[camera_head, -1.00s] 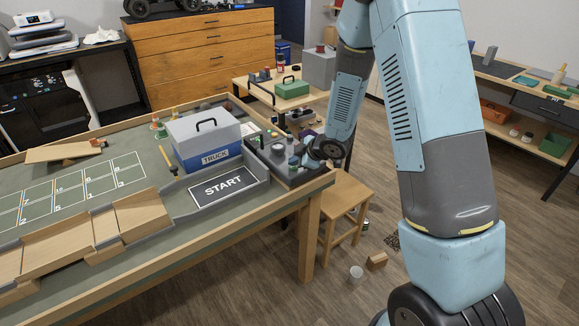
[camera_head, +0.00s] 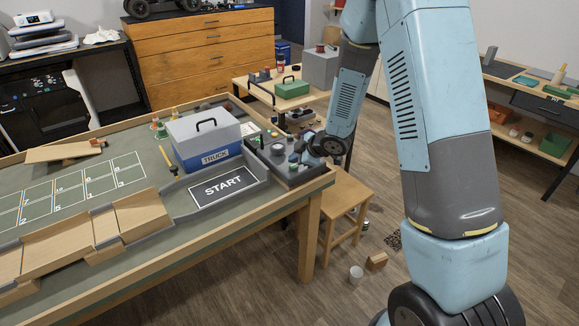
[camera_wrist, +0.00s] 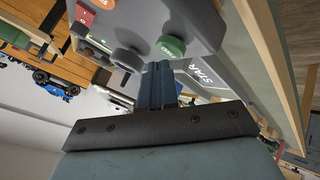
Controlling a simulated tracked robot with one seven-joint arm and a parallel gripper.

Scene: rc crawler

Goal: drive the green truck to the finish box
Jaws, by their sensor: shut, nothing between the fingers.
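I see no green truck in either view. A grey and blue box marked TRUCK (camera_head: 205,140) stands on the table behind the START pad (camera_head: 223,187). A dark control console (camera_head: 285,165) with several knobs sits at the table's right corner. In the wrist view, the console (camera_wrist: 140,15) carries a round green button (camera_wrist: 171,46), a dark knob (camera_wrist: 128,59) and a red switch (camera_wrist: 84,15). My gripper (camera_wrist: 158,68) is shut and empty, its fingertips close to the green button and the dark knob. I cannot tell whether they touch. I cannot make out a finish box.
Wooden ramps (camera_head: 70,245) run left from the START pad, beside a numbered grid (camera_head: 80,190). A tilted board (camera_head: 65,152) stands farther back. A stool (camera_head: 343,200) is by the table's right end. A small blue vehicle (camera_wrist: 55,84) shows in the wrist view.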

